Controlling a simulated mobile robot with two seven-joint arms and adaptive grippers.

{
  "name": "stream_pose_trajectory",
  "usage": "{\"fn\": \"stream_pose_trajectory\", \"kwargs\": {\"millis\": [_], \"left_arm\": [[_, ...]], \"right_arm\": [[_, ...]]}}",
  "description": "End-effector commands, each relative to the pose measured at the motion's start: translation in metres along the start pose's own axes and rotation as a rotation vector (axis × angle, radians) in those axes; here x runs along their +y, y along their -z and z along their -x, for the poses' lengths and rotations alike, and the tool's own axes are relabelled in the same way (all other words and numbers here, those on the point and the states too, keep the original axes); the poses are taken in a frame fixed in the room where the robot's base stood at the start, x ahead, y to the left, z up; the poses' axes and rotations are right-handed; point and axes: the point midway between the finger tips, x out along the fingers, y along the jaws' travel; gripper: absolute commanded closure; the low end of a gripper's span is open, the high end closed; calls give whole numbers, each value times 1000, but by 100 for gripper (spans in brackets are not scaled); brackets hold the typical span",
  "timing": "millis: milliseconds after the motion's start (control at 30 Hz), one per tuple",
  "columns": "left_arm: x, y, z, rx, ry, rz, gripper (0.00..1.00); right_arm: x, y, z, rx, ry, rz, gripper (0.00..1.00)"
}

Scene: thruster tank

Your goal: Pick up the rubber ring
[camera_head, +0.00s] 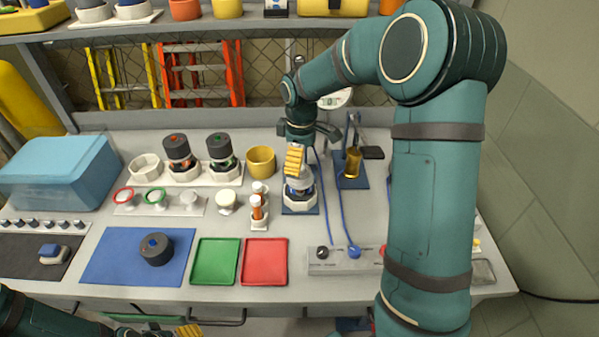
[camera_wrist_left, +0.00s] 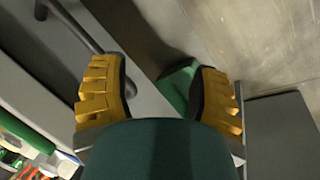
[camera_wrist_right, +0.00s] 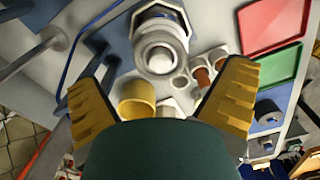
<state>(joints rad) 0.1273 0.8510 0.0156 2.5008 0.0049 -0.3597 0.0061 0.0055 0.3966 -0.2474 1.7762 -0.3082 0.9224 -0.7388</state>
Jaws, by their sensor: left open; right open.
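I cannot tell for sure which piece is the rubber ring. A red ring (camera_head: 117,200) and a green ring (camera_head: 147,200) sit around white round parts on a pale strip at the left of the bench. My right gripper (camera_head: 295,165) is open above a white round part (camera_head: 299,187) in a holder on a blue base. The right wrist view shows that white part (camera_wrist_right: 160,52) between and beyond the open fingers (camera_wrist_right: 160,80); nothing is held. My left gripper (camera_head: 189,330) is low at the bench's front edge; its fingers are open and empty in the left wrist view (camera_wrist_left: 155,75).
A dark round part (camera_head: 156,250) lies on a blue mat (camera_head: 105,262). Green (camera_head: 215,262) and red (camera_head: 264,262) trays are beside it. A yellow cup (camera_head: 261,162) and upright orange-and-white pieces (camera_head: 257,206) stand near my right gripper. Blue cables run to a control box (camera_head: 340,262).

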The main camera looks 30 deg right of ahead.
Motion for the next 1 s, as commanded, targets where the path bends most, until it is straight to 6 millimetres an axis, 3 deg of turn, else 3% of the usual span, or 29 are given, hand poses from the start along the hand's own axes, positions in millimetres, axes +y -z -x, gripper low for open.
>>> {"fn": "stream_pose_trajectory", "kwargs": {"millis": [100, 233, 1000], "left_arm": [[-2, -2, -5, -3, 0, -1, 39], [-2, -3, -6, -5, -1, -2, 39], [-3, -3, -7, -5, 0, -2, 39]], "right_arm": [[0, -2, -20, -2, 3, 1, 2], [0, -2, -30, -1, 1, 0, 2], [0, -1, -36, 0, 1, 1, 2]]}}
